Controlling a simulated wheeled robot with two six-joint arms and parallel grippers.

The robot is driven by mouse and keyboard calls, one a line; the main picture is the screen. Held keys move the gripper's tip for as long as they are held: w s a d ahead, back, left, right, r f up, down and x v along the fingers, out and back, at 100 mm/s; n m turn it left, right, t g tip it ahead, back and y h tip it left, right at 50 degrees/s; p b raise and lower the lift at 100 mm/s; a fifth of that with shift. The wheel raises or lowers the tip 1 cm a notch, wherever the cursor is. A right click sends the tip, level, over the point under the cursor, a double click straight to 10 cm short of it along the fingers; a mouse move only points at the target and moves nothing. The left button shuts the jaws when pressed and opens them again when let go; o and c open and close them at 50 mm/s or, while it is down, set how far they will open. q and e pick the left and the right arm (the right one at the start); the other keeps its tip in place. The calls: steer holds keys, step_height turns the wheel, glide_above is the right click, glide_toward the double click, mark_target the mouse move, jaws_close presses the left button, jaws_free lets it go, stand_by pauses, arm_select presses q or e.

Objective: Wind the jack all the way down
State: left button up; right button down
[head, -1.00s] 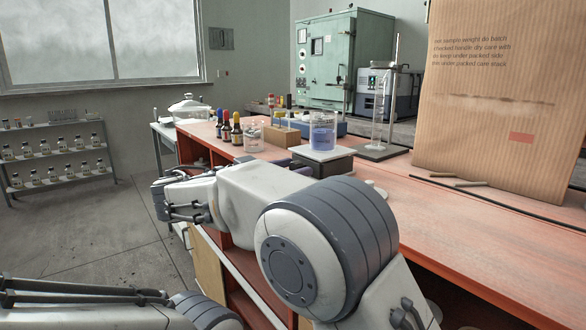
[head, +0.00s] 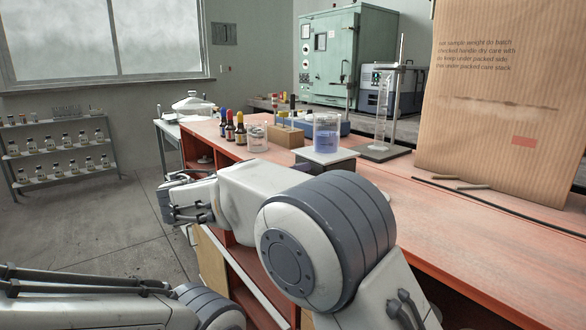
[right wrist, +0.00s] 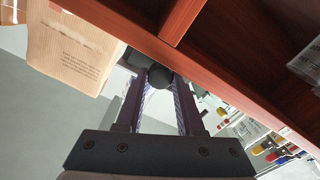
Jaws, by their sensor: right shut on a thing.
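The jack shows in the head view as a pale top plate (head: 326,156) on the bench, with a beaker of blue liquid (head: 327,136) standing upright on it. My right forearm hides most of the jack's body and its front. In the right wrist view, my right gripper (right wrist: 161,86) has its two fingers on either side of a dark round knob (right wrist: 160,74) and is shut on it, close to the bench edge.
The red bench (head: 430,205) holds dropper bottles (head: 234,130), a small beaker (head: 257,138) and a wooden block (head: 286,135) left of the jack. A stand with a glass cylinder (head: 381,115) and a tall cardboard box (head: 500,100) are to its right. Bench front right is mostly clear.

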steer(key=c, duration=0.5)
jaws_free()
